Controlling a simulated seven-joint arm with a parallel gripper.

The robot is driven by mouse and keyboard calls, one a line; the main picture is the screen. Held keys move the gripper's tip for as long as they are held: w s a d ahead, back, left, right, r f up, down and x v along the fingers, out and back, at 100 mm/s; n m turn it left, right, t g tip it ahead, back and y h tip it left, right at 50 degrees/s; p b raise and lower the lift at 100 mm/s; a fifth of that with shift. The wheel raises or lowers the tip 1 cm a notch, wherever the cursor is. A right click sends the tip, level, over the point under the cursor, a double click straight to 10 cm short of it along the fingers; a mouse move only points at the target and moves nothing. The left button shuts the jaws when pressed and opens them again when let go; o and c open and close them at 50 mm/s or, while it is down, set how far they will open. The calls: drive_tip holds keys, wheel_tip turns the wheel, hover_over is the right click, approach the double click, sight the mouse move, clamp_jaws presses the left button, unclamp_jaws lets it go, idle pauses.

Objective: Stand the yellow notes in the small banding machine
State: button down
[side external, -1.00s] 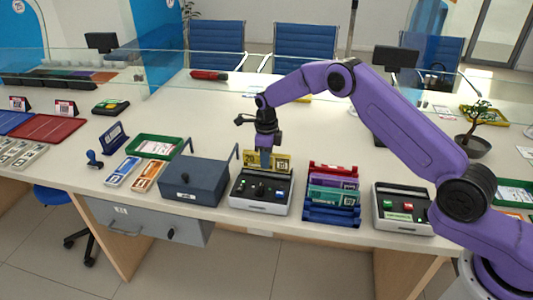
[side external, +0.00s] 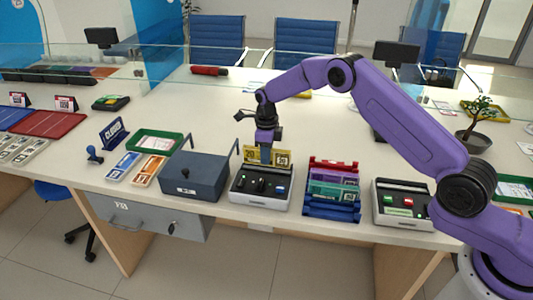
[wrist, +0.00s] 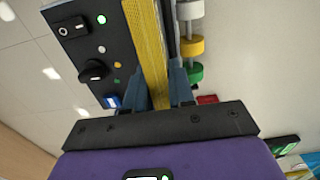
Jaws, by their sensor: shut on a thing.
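The yellow notes (side external: 283,158) are upright at the back of the small banding machine (side external: 261,202), a light grey box with a dark sloping top of knobs and buttons. My gripper (side external: 266,158) points down and is shut on the notes from above. In the wrist view, the notes (wrist: 148,45) show as a long yellow edge between the fingers (wrist: 160,88), beside the machine's black control panel (wrist: 92,45). The machine's slot and the notes' lower edge are hidden, so I cannot tell whether they touch the bottom.
A blue-grey cash box (side external: 193,178) stands close left of the machine. A rack of coloured notes (side external: 333,211) stands to the right, then another grey device with buttons (side external: 402,218). A green tray (side external: 143,134) lies at left. The counter behind is mostly clear.

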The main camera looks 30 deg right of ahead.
drive_tip(key=shift+f, duration=0.2)
drive_tip(key=shift+f, duration=0.9)
drive_tip(key=c, duration=0.9)
unclamp_jaws()
drive_tip(key=shift+r, duration=3.55)
